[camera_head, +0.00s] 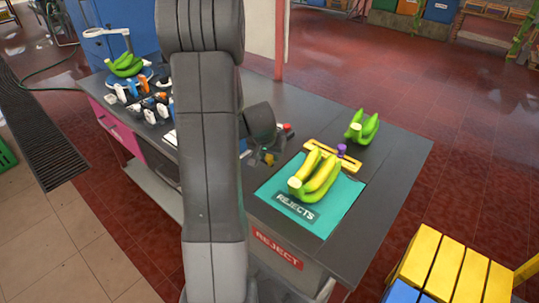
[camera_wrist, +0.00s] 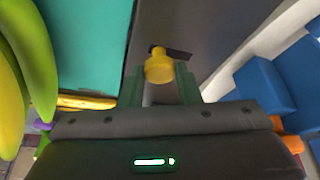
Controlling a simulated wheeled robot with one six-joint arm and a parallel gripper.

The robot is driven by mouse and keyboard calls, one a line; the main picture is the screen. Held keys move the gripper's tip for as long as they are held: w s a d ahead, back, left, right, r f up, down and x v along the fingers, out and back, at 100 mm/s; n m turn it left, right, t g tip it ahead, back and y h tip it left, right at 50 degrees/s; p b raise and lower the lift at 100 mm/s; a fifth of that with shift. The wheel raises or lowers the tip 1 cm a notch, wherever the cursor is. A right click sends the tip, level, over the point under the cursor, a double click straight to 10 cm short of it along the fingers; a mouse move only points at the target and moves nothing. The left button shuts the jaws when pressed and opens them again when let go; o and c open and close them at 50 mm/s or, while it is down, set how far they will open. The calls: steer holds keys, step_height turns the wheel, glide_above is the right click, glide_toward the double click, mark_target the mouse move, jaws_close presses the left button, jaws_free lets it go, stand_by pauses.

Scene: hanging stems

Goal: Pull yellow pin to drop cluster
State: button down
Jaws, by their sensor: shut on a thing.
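A yellow pin-like piece (camera_wrist: 159,69) with a rounded head sits between the two green fingertips of my gripper (camera_wrist: 160,82) in the wrist view. My gripper is shut on it, above the dark tabletop. In the head view, a small yellow spot (camera_head: 268,158) shows by my gripper, left of the teal mat. A yellow-green banana cluster (camera_head: 316,177) lies on the teal REJECTS mat (camera_head: 338,212). A smaller green cluster (camera_head: 363,127) is on the table behind it. I see no cluster hanging from the pin.
A yellow bar (camera_head: 347,161) with a purple knob (camera_head: 342,149) lies behind the mat cluster. Small tools (camera_head: 140,102) and another green cluster on a scale (camera_head: 126,65) stand at the left. Yellow crates (camera_head: 445,267) stand front right. My arm hides the table's middle.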

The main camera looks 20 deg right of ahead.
steer(key=shift+w+a+f+b, duration=0.1)
steer(key=shift+w+a+b, duration=0.35)
steer(key=shift+w, duration=0.25)
steer(key=shift+w+a+f+b, duration=0.1)
steer(key=shift+w+a+b, duration=0.2)
steer(key=shift+w+b, duration=0.3)
steer(key=shift+w+a+r, duration=0.1)
steer(key=shift+w+r, duration=0.05)
steer(key=shift+r, duration=0.1)
steer(key=c, duration=1.5)
jaws_free()
steer(key=o, duration=0.4)
steer(key=shift+w+a, duration=0.1)
steer(key=shift+o, duration=0.2)
steer(key=v, duration=1.3)
steer(key=shift+r, duration=0.35)
steer(key=shift+a, duration=0.1)
